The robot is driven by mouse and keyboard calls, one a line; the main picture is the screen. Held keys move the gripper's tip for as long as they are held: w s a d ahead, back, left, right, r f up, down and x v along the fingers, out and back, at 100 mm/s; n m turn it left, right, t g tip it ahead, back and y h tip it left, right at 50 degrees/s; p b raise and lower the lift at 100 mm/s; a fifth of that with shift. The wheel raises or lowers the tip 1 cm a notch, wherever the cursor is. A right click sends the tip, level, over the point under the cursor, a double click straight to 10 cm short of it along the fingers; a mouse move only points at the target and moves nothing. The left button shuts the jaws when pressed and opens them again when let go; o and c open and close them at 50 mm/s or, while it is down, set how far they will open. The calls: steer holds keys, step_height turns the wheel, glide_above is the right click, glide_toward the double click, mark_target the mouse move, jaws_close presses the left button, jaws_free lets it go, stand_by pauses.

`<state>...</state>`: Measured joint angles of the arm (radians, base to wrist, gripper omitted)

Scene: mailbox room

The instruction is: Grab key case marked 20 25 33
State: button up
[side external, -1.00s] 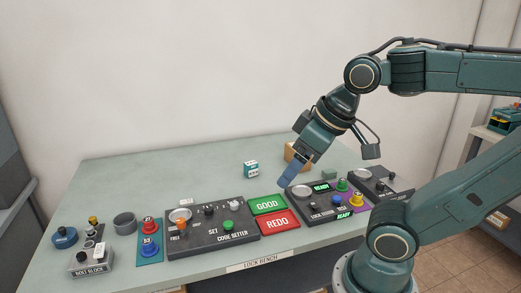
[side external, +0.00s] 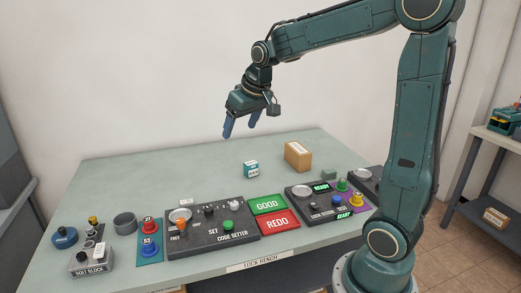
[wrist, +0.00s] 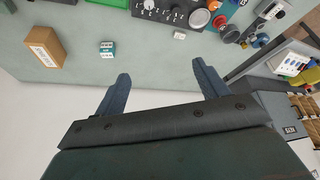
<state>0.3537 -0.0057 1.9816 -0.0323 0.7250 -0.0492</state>
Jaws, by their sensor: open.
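A small teal and white box with printed marks (side external: 251,169) sits on the back middle of the bench; it also shows in the wrist view (wrist: 107,50). It is the likeliest key case, but its numbers are too small to read. My gripper (side external: 240,136) is open and empty, in the air above the back of the bench. In the wrist view its two blue fingers (wrist: 160,80) are spread wide, and the teal box lies beyond them, up and to the left. The gripper touches nothing.
A cardboard box (side external: 298,156) stands right of the teal box. The code setter panel (side external: 212,236), the green GOOD pad (side external: 267,204), the red REDO pad (side external: 280,221) and another control panel (side external: 306,192) line the front. A grey cup (side external: 125,223) stands left. The back left of the bench is clear.

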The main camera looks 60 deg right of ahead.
steer(key=w+d+f+m, duration=0.1)
steer(key=w+d+f, duration=0.3)
steer(key=d, duration=0.2)
steer(key=w+d+f+m, duration=0.1)
steer(key=w+d+f, duration=0.25)
steer(key=d, duration=0.35)
steer(key=m+g+h, duration=0.1)
glide_toward(251, 163)
steer(key=shift+s+a+r, duration=0.25)
steer(key=shift+s+r, duration=0.05)
steer(key=shift+r, duration=0.2)
steer(key=shift+x, duration=4.3)
steer(key=shift+f, duration=0.1)
steer(key=shift+x, duration=2.5)
steer(key=shift+d, duration=0.15)
steer(key=c, duration=1.1)
